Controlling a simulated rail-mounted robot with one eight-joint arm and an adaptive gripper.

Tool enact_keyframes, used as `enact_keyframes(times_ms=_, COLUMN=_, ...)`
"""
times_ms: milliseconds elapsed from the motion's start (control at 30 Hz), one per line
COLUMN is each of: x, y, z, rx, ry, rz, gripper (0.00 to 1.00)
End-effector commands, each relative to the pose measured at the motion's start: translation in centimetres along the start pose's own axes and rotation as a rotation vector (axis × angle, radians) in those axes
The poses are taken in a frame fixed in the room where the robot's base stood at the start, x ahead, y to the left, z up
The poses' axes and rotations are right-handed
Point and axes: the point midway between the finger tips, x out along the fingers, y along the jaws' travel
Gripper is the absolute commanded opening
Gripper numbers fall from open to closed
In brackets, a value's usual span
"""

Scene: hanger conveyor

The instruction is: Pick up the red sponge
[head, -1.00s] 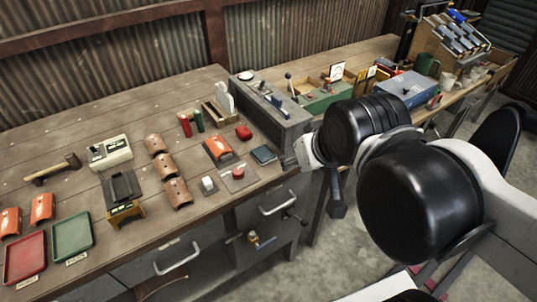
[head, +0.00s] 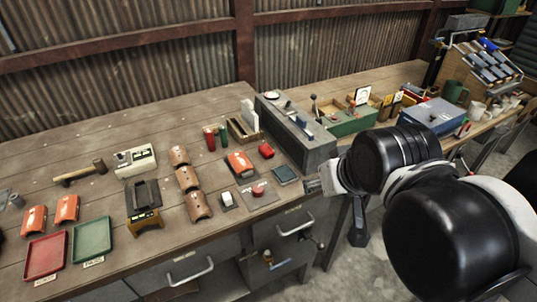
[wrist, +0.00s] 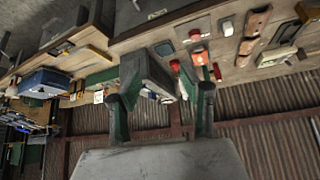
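A small red block (head: 266,150), which looks like the red sponge, lies on the wooden workbench near the grey control box. In the head view my arm hides most of the gripper.
The grey control box (head: 297,132) stands right of the block. Around the block are an orange curved tile (head: 239,163), a dark green pad (head: 285,174), a plate with a red button (head: 258,190) and red and green cylinders (head: 210,142). The bench's back left is clear.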

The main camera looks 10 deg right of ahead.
Motion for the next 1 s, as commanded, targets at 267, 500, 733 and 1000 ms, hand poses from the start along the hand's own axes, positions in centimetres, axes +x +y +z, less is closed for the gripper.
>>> enact_keyframes(times_ms=267, x=0.0, y=0.0, z=0.0, rx=0.0, ry=0.0, rz=0.0, gripper=0.4)
enact_keyframes(times_ms=500, x=0.0, y=0.0, z=0.0, rx=0.0, ry=0.0, rz=0.0, gripper=0.55)
enact_keyframes(times_ms=733, x=0.0, y=0.0, z=0.0, rx=0.0, ry=0.0, rz=0.0, gripper=0.7)
enact_keyframes(times_ms=1000, x=0.0, y=-0.1, z=-1.0, rx=0.03, ry=-0.014, rz=-0.001, gripper=0.7)
